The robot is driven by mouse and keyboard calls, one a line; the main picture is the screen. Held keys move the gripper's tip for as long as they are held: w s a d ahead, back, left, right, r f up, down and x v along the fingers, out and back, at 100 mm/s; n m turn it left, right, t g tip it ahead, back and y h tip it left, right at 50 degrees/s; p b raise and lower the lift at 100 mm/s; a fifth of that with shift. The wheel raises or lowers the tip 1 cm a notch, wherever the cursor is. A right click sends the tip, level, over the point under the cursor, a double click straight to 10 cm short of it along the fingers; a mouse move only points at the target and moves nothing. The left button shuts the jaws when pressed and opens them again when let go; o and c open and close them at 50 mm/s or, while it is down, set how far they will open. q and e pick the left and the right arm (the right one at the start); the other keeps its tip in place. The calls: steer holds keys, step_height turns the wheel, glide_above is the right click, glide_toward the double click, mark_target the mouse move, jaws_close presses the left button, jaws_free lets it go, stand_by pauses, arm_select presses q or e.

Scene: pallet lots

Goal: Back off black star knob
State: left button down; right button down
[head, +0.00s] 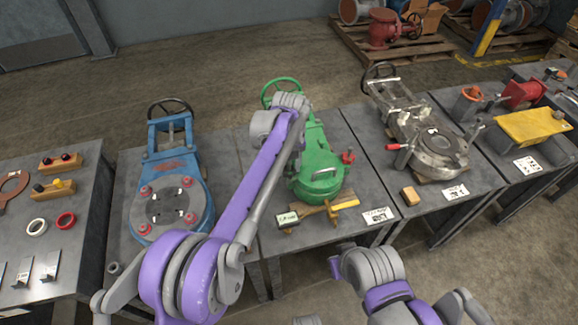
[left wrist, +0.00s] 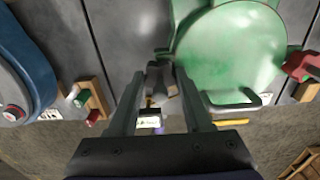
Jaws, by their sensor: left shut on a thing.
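The green valve (head: 318,165) stands on the middle table, with its handwheel at the back. It also shows in the left wrist view (left wrist: 230,55), its rounded body right of my fingers. The black star knob (left wrist: 160,80) is at the valve's left side, seen dark grey between my fingertips. My left gripper (left wrist: 160,92) is shut on it from above. In the head view my forearm hides the knob and the fingertips. A red knob (head: 348,157) sits on the valve's right side. My right arm is low in the head view, but its fingers do not show.
A blue valve (head: 172,190) stands to the left and a bare metal valve (head: 430,145) to the right. A wooden piece (head: 318,210) and yellow wedge lie in front of the green valve. A block with coloured knobs (left wrist: 90,100) lies left of my fingers.

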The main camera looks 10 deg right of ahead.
arm_select(q)
steer(key=shift+n, duration=0.3)
